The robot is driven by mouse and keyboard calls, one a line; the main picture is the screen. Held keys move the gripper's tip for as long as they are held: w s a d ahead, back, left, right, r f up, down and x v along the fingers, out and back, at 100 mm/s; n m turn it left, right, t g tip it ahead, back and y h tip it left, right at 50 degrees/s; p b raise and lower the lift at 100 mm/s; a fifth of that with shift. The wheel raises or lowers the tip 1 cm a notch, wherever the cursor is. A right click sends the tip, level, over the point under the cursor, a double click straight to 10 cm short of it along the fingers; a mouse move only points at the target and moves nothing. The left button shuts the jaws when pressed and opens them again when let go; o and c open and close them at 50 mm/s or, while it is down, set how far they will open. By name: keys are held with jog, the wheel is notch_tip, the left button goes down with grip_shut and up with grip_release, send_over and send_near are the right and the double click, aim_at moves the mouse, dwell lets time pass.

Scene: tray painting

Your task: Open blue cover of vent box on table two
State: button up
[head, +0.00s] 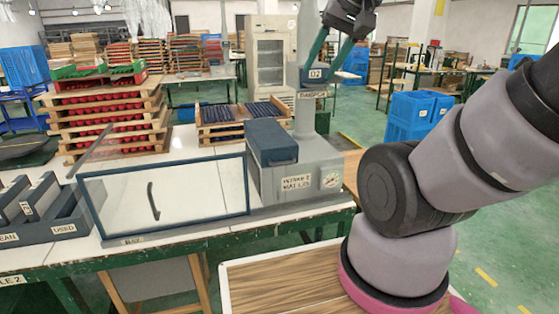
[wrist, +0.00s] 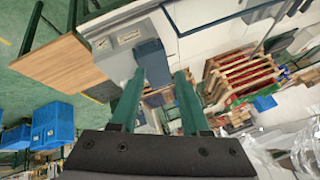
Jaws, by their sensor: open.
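The grey vent box (head: 300,172) stands on the right part of table two (head: 215,240). Its dark blue cover (head: 270,140) sits over the left part of the top and looks shut. In the wrist view the cover (wrist: 152,62) lies just beyond the fingertips, with the grey box (wrist: 122,62) to its left. My gripper (head: 325,70) is above and behind the box in the head view, its green fingers pointing down. In the wrist view my gripper (wrist: 159,75) has its fingers apart with nothing held between them.
A blue-framed clear panel with a dark handle (head: 165,200) stands left of the box. Grey bins (head: 45,215) are at the far left. A grey column (head: 305,110) rises behind the box. A wood-topped surface (head: 285,285) is in front.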

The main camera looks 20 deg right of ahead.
jog(key=w+f+n+g+y, duration=0.15)
jog(key=w+f+g, duration=0.25)
jog(key=w+f, duration=0.4)
jog(key=m+t+y, duration=0.3)
jog(key=m+y, duration=0.1)
jog(key=y, duration=0.9)
send_near(279, 163)
jog(key=shift+w+a+f+h, duration=0.15)
jog(key=shift+w+a+h, duration=0.15)
jog(key=shift+w, duration=0.35)
jog(key=x, duration=1)
jog(key=shift+n, duration=0.25)
grip_shut()
